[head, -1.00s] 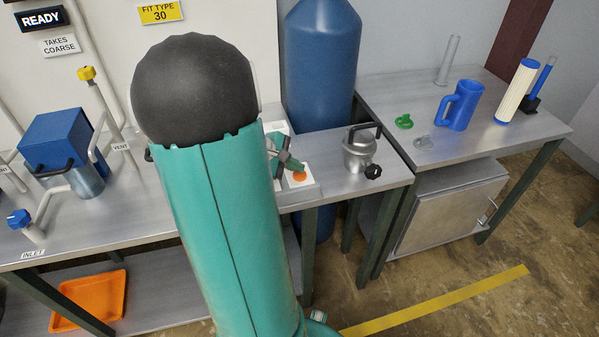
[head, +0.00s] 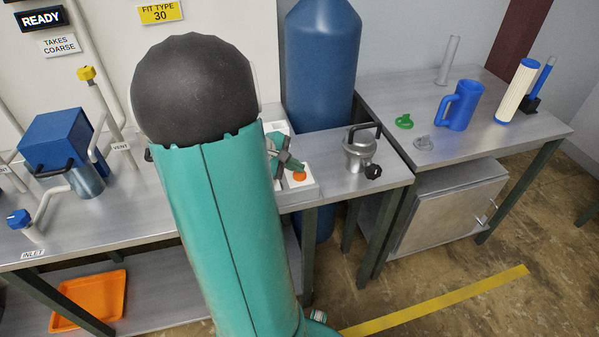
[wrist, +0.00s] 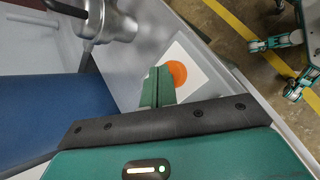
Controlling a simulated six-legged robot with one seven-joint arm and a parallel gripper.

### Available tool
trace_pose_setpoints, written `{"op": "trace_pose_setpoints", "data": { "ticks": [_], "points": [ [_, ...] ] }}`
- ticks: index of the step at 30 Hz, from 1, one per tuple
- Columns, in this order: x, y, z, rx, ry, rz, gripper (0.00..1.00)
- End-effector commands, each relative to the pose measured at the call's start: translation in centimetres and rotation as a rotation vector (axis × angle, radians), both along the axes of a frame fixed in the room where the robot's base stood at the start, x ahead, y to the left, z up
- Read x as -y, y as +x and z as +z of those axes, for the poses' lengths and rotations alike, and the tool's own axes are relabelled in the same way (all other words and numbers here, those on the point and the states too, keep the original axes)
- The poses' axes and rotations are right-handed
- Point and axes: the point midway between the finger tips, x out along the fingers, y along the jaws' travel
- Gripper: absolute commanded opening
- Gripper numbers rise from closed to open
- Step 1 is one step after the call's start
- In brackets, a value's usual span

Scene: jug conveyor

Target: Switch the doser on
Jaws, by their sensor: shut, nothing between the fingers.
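In the wrist view the orange button (wrist: 178,72) lies on a white square panel (wrist: 197,68). My gripper (head: 294,165) is above the box with its fingertips close to the button. In the wrist view my gripper (wrist: 158,82) is shut and empty, and its fingers overlap the left edge of the button. I cannot tell whether they touch it. My arm hides part of the box in the head view.
A metal pot (head: 359,150) with a black handle stands right of the box. A large blue cylinder (head: 320,65) is behind. A blue jug (head: 459,106) stands on the right table (head: 490,150). A sign (head: 40,19) reads READY. A blue-topped unit (head: 60,140) is left.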

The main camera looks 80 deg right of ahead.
Motion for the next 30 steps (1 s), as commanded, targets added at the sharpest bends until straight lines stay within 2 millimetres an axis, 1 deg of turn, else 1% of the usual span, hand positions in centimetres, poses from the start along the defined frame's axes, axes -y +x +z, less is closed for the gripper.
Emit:
{"op": "trace_pose_setpoints", "data": {
  "ticks": [8, 17, 26, 30],
  "points": [
    [-0.01, 0.00, -0.06, 0.000, 0.000, 0.000, 0.00],
    [-0.01, 0.04, -0.93, 0.000, 0.001, 0.002, 0.00],
    [-0.03, 0.04, -0.96, 0.001, 0.001, 0.001, 0.00],
    [-0.03, 0.06, -0.52, 0.002, 0.000, 0.001, 0.00]
  ]
}}
